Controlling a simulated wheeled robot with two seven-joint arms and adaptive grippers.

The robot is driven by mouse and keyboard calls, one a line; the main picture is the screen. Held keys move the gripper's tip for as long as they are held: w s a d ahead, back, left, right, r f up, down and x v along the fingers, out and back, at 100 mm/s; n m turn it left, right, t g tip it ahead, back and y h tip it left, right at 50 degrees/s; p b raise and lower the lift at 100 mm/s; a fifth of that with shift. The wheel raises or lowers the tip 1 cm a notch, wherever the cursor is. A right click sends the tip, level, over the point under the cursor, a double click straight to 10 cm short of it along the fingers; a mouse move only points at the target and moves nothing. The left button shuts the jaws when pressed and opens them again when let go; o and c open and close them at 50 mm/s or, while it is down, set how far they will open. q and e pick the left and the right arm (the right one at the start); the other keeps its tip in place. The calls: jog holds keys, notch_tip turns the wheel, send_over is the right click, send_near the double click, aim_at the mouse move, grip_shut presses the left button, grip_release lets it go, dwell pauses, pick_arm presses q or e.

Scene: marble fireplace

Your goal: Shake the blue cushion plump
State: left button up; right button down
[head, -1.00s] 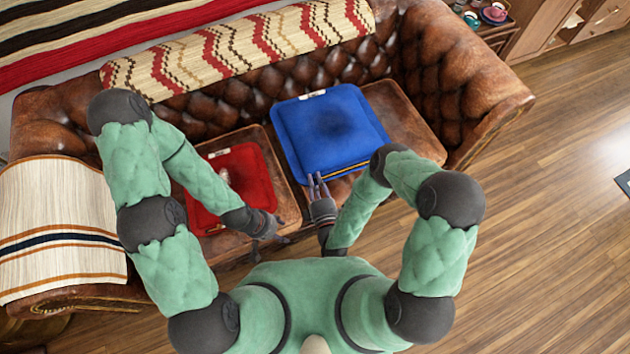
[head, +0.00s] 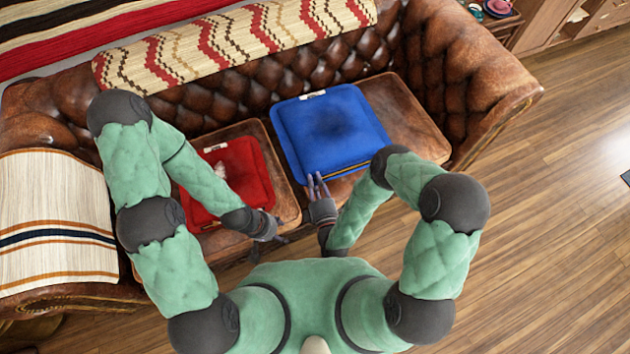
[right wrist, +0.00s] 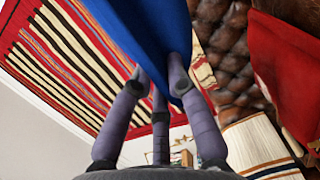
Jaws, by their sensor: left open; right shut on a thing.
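The blue cushion (head: 322,125) is square, with a dark patch in its middle and a small white tag at its far edge. It shows over the sofa's right-hand seats in the head view. My right gripper (head: 317,182) is shut on its near edge. In the right wrist view, the gripper's fingers (right wrist: 165,85) close on the blue cushion (right wrist: 150,35), which fills the top middle. My left gripper (head: 280,232) is open and empty, below the red cushion. Whether the blue cushion's underside touches the seat is hidden.
A brown tufted leather sofa (head: 425,125) spans the view. A red cushion (head: 250,165) lies on its left seat, near my left forearm. A striped throw (head: 55,215) covers the left armrest, and a zigzag blanket (head: 230,45) the backrest.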

pick_arm(q)
notch_tip(320, 180, up, 4)
jog(key=p, duration=0.3)
pick_arm(e)
notch_tip(320, 180, up, 5)
jog(key=shift+r, duration=0.15)
notch_tip(320, 180, down, 8)
jog(key=b, duration=0.7)
jog(key=shift+r, duration=0.25)
notch_tip(320, 180, up, 7)
jog(key=p, duration=0.5)
jog(key=shift+r, duration=0.2)
notch_tip(320, 180, down, 7)
jog(key=b, duration=0.7)
jog(key=shift+w+f, duration=0.1)
jog(key=shift+f, duration=0.1)
pick_arm(q)
notch_tip(320, 180, down, 9)
pick_arm(e)
jog(key=shift+r, duration=0.1)
pick_arm(q)
jog(key=shift+r, duration=0.1)
